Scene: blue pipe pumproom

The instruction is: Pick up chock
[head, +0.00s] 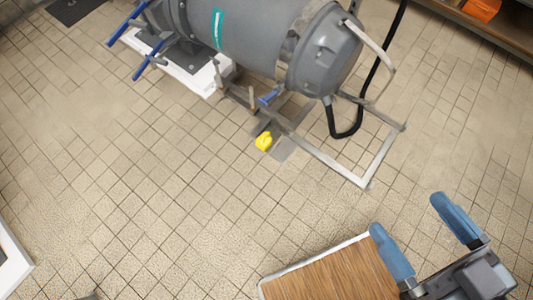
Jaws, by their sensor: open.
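A small yellow block (264,142), which looks like the chock, is on the tiled floor beside the metal frame under a large grey tank. My gripper (407,211) is at the lower right, its two blue fingers spread wide apart with nothing between them. It is well to the right of the yellow block and nearer the bottom of the picture, not touching it.
The grey tank (255,38) lies across the top, with a metal frame (335,165) and a black hose (348,132) at its right end. A wood-topped surface (325,275) is at the bottom. Tiled floor (130,190) left of the block is clear. An orange item (481,8) sits at the upper right.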

